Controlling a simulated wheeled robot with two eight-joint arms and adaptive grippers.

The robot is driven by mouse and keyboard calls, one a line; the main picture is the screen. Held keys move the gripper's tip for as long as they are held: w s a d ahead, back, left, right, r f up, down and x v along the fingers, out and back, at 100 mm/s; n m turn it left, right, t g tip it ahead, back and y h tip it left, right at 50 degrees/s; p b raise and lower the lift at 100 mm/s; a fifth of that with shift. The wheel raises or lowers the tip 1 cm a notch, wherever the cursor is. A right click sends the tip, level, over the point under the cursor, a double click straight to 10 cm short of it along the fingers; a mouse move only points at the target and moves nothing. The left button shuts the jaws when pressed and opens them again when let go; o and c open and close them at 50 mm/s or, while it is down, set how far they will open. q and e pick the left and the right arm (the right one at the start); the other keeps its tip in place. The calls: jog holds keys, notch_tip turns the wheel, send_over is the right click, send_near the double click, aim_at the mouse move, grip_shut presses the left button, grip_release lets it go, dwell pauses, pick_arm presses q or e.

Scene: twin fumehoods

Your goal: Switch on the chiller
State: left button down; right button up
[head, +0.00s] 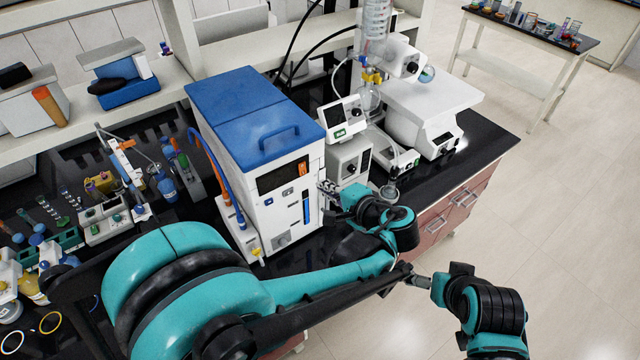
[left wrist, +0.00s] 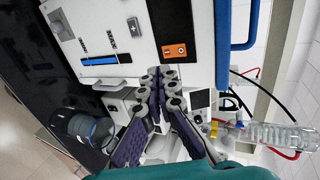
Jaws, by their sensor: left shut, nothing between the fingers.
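The chiller (head: 240,125) is a white box with a blue lid and handle, upright on the dark bench in the middle of the head view. Its front has a dark panel (head: 275,180) with an orange rocker switch (head: 303,169) at the right end. The switch also shows in the left wrist view (left wrist: 174,50). My left gripper (head: 327,187) is shut and empty by the chiller's right front edge. In the left wrist view its fingertips (left wrist: 158,72) are close to the switch; contact cannot be told. My right gripper (head: 418,281) is low in front of the bench, its jaws unclear.
A white instrument with a tilted screen (head: 345,118) and a rotary evaporator (head: 420,110) stand right of the chiller. Blue and orange hoses (head: 212,165) run along its left side. Bottles and small labware crowd the bench at left.

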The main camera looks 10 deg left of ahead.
pick_arm(q)
jog(key=v, duration=0.6)
jog(key=shift+s+d+f, duration=0.2)
jog(key=shift+f, duration=0.05)
pick_arm(e)
jog(key=shift+f, duration=0.1)
jog(key=shift+s+d, duration=0.1)
